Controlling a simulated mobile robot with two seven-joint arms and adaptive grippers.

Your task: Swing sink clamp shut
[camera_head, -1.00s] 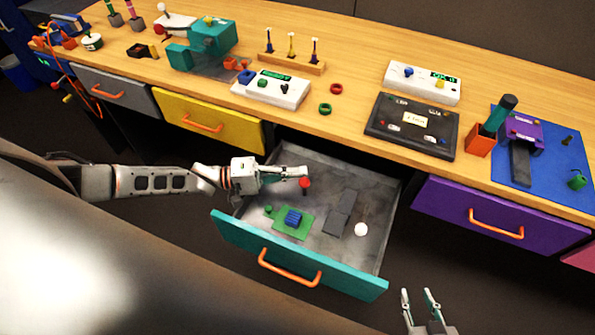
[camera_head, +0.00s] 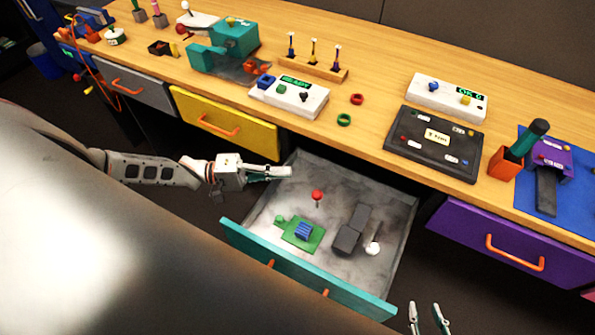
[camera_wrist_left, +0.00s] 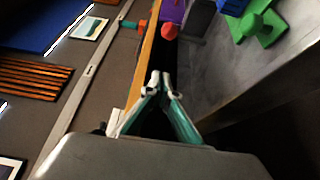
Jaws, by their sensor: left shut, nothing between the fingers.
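In the head view a green board (camera_head: 285,231) with a blue finned block (camera_head: 303,231) lies in the open drawer. A dark grey two-part piece (camera_head: 352,231) lies right of it. I cannot tell which part is the sink clamp. A red-topped post (camera_head: 317,195) stands behind the board. My left gripper (camera_head: 290,171) is shut and empty over the drawer's back left, left of the red top and apart from it. In the left wrist view its fingertips (camera_wrist_left: 160,82) meet; the red top (camera_wrist_left: 170,31) and green part (camera_wrist_left: 258,22) are beyond. My right gripper (camera_head: 426,306) is open and empty at the bottom edge.
The teal-fronted drawer (camera_head: 300,268) stands open, with a white ball (camera_head: 373,248) at its right. The wooden bench (camera_head: 380,95) above carries a black panel (camera_head: 434,141), white boxes and a teal machine (camera_head: 225,45). A purple drawer (camera_head: 510,242) is at right.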

